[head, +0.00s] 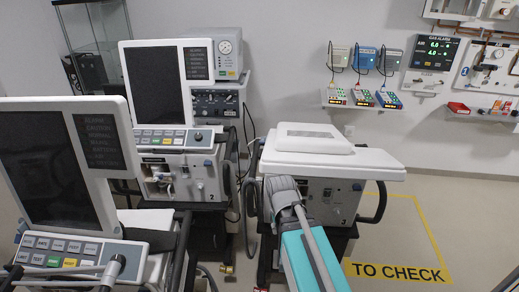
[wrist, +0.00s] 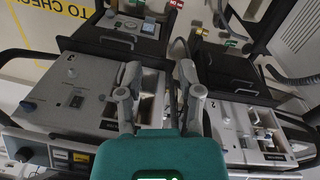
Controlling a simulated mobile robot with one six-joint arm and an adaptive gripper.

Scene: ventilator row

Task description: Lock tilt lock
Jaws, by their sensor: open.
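The ventilator on the right has its white screen unit (head: 325,138) lying face down, nearly flat, on top of its body (head: 325,195). Its front panel (wrist: 75,90), with a knob and dark sockets, fills the left of the wrist view. I cannot make out a tilt lock in either view. My gripper (wrist: 163,75) is open, its two grey fingers apart and nothing between them, in front of this panel's open compartment (wrist: 150,95). In the head view my arm covers part of the front, and the fingertips are not clear.
Ventilator 2 (head: 185,170) stands to the left with its screen (head: 155,85) upright. Another upright screen (head: 55,165) is close at the left. A yellow "TO CHECK" floor marking (head: 397,272) lies at right on clear floor. Wall shelves hold small devices (head: 362,98).

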